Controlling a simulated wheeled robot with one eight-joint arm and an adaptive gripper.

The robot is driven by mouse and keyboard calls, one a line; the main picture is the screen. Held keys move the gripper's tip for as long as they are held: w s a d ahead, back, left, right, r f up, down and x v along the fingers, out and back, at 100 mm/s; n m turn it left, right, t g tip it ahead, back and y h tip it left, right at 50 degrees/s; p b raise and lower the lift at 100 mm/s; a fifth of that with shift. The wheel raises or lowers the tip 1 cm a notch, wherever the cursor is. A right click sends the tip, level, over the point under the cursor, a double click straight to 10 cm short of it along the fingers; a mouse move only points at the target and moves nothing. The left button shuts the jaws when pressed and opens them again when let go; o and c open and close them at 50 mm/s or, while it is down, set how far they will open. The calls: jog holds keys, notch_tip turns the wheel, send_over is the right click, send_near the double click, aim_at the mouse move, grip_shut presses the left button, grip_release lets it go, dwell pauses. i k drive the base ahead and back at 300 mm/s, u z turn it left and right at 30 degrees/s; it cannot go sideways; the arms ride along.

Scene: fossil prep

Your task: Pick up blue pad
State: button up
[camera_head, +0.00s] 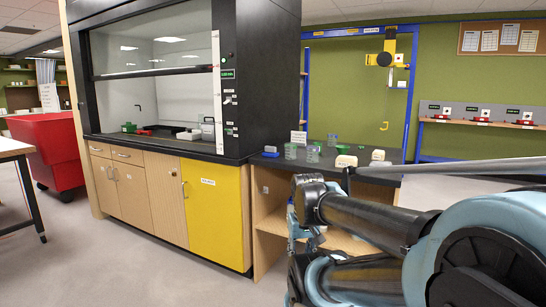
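My arm comes in from the right and reaches in front of the dark-topped side counter (270,161). Small light blue and dark parts under its far joint may be my wrist and gripper (312,240). They are too small and covered to show fingers, or whether anything is held. My arm hides part of the counter's front and the shelf space under it.
A red bin (48,150) is far left. The floor (130,265) at front left is clear.

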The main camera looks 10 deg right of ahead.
aim_at(271, 151)
jog(key=i, duration=1)
